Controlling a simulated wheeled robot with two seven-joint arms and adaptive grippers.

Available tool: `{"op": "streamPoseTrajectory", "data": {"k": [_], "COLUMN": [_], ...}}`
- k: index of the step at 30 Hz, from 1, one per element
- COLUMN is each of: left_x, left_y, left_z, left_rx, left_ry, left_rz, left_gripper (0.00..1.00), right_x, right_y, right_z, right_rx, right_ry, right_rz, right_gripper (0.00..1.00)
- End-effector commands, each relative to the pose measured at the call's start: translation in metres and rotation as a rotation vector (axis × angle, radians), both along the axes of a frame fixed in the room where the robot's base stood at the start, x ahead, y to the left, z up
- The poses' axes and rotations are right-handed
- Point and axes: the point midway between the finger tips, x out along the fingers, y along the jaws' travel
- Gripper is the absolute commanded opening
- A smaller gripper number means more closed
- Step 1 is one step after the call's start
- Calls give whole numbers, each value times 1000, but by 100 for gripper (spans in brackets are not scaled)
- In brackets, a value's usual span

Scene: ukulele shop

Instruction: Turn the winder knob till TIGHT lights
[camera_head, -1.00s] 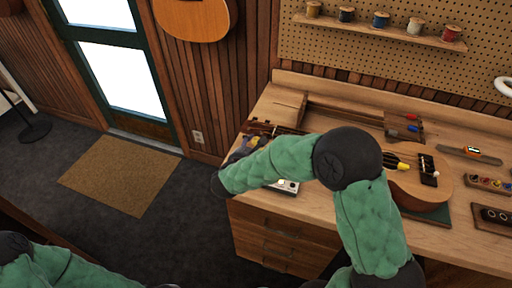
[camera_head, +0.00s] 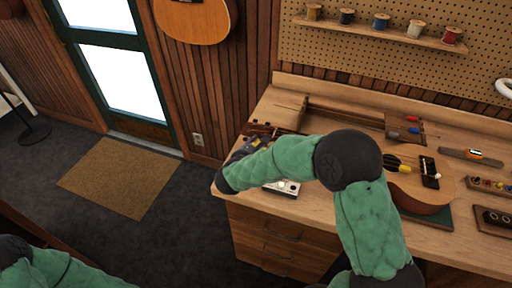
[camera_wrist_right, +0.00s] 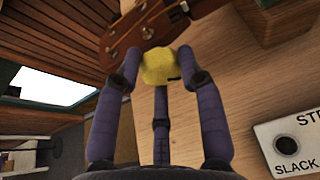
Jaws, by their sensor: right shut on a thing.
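In the right wrist view a yellow winder knob (camera_wrist_right: 158,68) sits against the brown headstock (camera_wrist_right: 135,35). My right gripper (camera_wrist_right: 160,75) is shut on it, its dark purple fingers around it. A pale box (camera_wrist_right: 290,150) beside it reads "SLACK" under a dark round lamp; the rest is cut off. In the head view the box (camera_head: 283,187) is partly behind my right arm, and no TIGHT label is readable. The ukulele body (camera_head: 415,190) lies on the bench, its neck mostly hidden by my arm. My left gripper is outside the views.
The wooden workbench (camera_head: 330,205) has drawers below. Spools (camera_head: 381,20) stand on the shelf above.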

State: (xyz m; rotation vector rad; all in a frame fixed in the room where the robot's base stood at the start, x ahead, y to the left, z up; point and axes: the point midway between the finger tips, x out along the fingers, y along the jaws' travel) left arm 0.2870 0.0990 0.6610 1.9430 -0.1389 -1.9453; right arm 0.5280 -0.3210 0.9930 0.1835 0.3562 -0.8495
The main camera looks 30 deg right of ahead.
Motion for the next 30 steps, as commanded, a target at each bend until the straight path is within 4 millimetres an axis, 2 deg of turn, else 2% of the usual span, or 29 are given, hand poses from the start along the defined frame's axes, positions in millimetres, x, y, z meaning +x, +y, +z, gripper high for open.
{"op": "streamPoseTrajectory", "data": {"k": [1,6,15,16,18,30], "left_x": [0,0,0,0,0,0], "left_y": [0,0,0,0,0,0], "left_z": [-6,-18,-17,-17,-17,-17], "left_rx": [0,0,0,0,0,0], "left_ry": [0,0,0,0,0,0], "left_rz": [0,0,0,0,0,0], "left_gripper": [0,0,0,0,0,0], "right_x": [-2,-3,-4,-4,-4,-6], "right_y": [0,0,1,1,1,5], "right_z": [-7,-9,-9,-9,-9,-2], "right_rx": [12,52,65,65,65,62], "right_ry": [-1,-47,-51,-51,-51,-62], "right_rz": [0,0,0,0,0,1], "right_gripper": [6,6,6,42,60,60]}}
